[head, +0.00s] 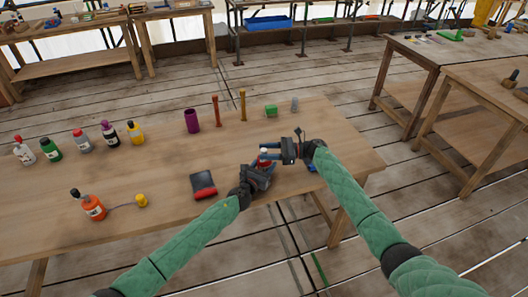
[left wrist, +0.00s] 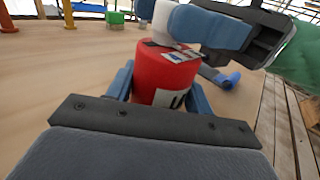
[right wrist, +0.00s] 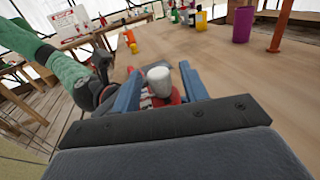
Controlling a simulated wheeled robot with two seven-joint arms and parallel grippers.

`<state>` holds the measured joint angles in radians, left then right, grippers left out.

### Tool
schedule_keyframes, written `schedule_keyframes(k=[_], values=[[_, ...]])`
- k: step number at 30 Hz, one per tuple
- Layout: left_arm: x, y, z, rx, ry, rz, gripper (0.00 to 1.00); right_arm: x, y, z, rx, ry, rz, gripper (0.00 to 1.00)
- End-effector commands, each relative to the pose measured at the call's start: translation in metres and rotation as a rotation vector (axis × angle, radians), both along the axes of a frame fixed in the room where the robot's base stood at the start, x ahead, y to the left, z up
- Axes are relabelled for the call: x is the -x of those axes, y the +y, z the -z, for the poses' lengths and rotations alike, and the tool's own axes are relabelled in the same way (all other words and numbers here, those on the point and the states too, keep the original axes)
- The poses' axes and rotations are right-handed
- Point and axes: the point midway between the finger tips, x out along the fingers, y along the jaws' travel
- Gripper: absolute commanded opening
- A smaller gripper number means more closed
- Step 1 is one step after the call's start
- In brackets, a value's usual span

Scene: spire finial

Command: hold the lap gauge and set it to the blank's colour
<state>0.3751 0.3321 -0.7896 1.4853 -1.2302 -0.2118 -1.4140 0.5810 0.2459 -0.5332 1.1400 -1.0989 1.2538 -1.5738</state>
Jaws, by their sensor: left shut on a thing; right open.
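The lap gauge appears to be the red cylinder (left wrist: 165,72) with a white label and a pale cap. My left gripper (head: 261,172) is shut on its red body and holds it upright at the table's near right; the red also shows in the head view (head: 265,163). The white cap (right wrist: 158,80) stands between the fingers of my right gripper (right wrist: 160,88), which is open around it from the side. I cannot tell whether those fingers touch it. A blue cylinder (left wrist: 226,79) lies close by on the table. I cannot tell which thing is the blank.
A purple cylinder (head: 192,120), red post (head: 216,110), orange post (head: 242,104), green block (head: 271,110) and grey piece (head: 294,104) stand at the back. Several bottles (head: 83,140) stand left. A dark red-edged block (head: 203,184) lies left of my left gripper.

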Motion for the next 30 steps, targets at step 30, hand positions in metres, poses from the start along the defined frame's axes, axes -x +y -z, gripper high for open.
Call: schedule_keyframes(k=[30], values=[[0.0,0.0,0.0,0.0,0.0,-0.001,0.26,-0.004,-0.108,0.0,-0.001,0.0,0.0,0.44]])
